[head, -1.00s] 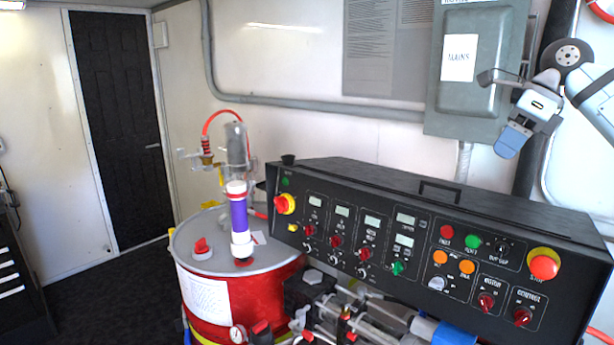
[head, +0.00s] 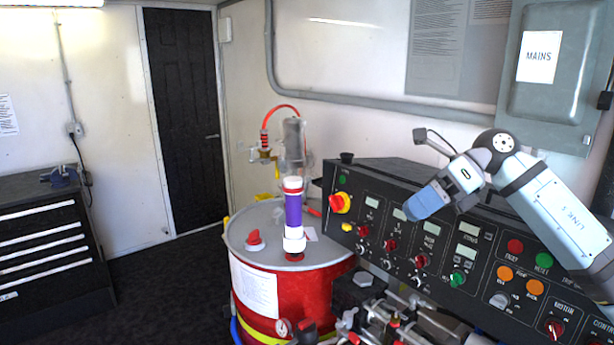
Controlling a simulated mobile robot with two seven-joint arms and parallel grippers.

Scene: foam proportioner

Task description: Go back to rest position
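My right gripper (head: 424,203) is in front of the black control panel (head: 400,180), its blue-grey end pointing down and left. Its arm comes in from the right and covers part of the panel's upper face. I see nothing held in it, but its fingers are too unclear to tell open from shut. The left gripper is out of view.
A red drum (head: 262,300) with a purple and white pump tube (head: 293,216) stands left of the panel. A grey mains box (head: 556,75) hangs on the wall at upper right. A black drawer cabinet (head: 50,240) stands at left. Dark floor between cabinet and drum is clear.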

